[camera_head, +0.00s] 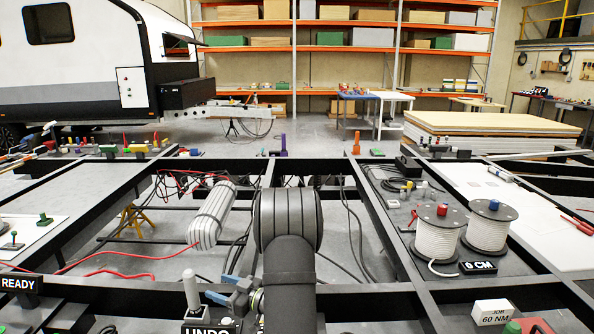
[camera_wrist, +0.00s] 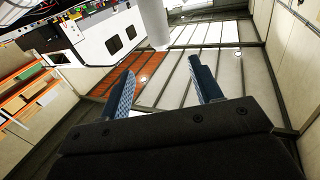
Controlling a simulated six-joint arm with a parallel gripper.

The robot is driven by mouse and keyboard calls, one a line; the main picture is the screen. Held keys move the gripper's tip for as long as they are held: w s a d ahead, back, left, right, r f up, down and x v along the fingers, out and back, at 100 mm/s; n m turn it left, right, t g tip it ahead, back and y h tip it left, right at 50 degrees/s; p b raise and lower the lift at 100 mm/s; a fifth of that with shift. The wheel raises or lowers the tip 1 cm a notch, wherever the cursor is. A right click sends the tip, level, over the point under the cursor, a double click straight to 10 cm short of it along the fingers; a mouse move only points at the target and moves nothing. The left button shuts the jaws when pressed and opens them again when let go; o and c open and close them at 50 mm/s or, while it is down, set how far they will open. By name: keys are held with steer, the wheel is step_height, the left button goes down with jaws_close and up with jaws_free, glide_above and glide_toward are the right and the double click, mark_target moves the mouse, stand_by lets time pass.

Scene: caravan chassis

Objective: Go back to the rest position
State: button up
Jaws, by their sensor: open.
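My gripper (camera_wrist: 165,88) is open in the wrist view. Its two blue textured fingers stand apart with nothing between them. Behind them the wrist view shows the ceiling panels, walls and the caravan at a steep tilt. In the head view my dark arm rises at the bottom middle, over the black chassis frame (camera_head: 150,292). Small blue parts beside the arm at lower left may be the fingers, but the arm and nearby items make this hard to tell.
A grey ribbed bundle (camera_head: 211,215) lies left of my arm. Two white cable spools (camera_head: 438,232) (camera_head: 490,226) stand at right. A white-handled lever (camera_head: 190,290) and an UNDO sign (camera_head: 207,329) are close at lower left. A caravan (camera_head: 95,55) and orange shelves (camera_head: 345,49) stand behind.

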mark_target(193, 278)
steer(key=v, duration=0.5)
steer(key=x, duration=1.6)
steer(key=shift+a, duration=0.45)
step_height(193, 278, up, 13)
steer(key=w+d+f+m+t+h, duration=0.2)
steer(key=w+d+f+h, duration=0.1)
steer(key=d+f+h, duration=0.2)
steer(key=shift+w+f+m+t+h, duration=0.3)
steer(key=shift+w+f+t+h, duration=0.1)
steer(key=shift+f+h, duration=0.45)
